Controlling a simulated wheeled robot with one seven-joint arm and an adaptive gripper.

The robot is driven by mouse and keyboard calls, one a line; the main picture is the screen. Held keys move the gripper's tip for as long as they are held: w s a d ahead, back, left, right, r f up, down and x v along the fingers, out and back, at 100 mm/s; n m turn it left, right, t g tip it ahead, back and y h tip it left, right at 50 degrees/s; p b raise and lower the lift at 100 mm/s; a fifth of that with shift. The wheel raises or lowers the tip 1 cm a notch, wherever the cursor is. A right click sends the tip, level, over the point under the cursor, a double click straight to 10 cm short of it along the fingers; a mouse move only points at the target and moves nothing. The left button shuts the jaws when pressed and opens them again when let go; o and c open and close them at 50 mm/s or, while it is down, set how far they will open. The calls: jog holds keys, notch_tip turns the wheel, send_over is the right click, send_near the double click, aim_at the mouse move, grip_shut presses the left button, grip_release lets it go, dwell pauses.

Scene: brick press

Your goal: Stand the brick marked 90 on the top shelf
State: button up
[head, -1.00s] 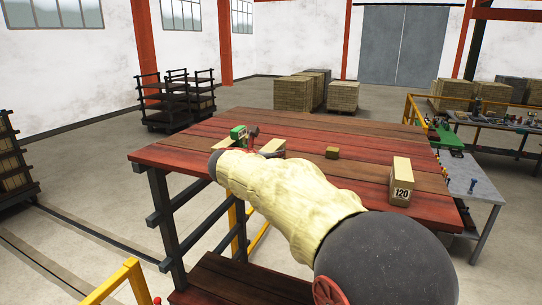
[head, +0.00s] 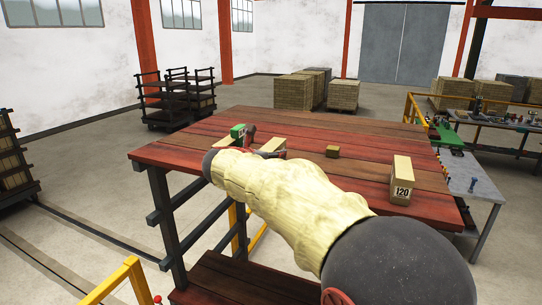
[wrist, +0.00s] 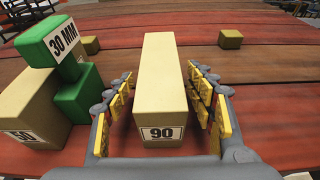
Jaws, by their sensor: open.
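The brick marked 90 (wrist: 162,80) is a long tan block on the red plank table, its labelled end facing the wrist camera. My gripper (wrist: 159,74) is open, with yellow-padded fingers on either side of this brick and small gaps showing. In the head view the brick (head: 273,145) is partly hidden behind my arm. My gripper (head: 258,146) is mostly hidden there too. I cannot tell which surface is the top shelf; dark multi-level racks (head: 180,98) stand at the back left.
Left of my gripper are a brick marked 50 (wrist: 30,108) and a green block marked 30 MM (wrist: 72,95). A small cube (head: 332,152) and a brick marked 120 (head: 402,180) stand on the plank table (head: 310,122). A yellow rail (head: 118,280) is in front.

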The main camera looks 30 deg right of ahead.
jog(key=v, duration=1)
jog(key=s+a+f+m+g+y, duration=0.1)
jog(key=s+f+m+y, duration=0.2)
jog(key=s+f+m, duration=0.55)
jog(key=s+a+f+m+g+y, duration=0.1)
jog(key=s+f+m+g+y, duration=0.3)
jog(key=s, duration=0.7)
jog(key=s+a+f+m+t+y, duration=0.1)
jog(key=s+a+f+m+y, duration=0.1)
jog(key=s+a+f+m, duration=0.4)
jog(key=s+a+f+m+t+y, duration=0.1)
jog(key=s+a+f+m+y, duration=0.15)
jog(key=s+a+m, duration=0.4)
notch_tip(320, 180, down, 32)
jog(key=s+d+b, duration=0.1)
jog(key=b, duration=3)
jog(key=shift+d+f+m+b, duration=0.2)
jog(key=shift+d+m+b, duration=0.1)
jog(key=shift+b, duration=0.1)
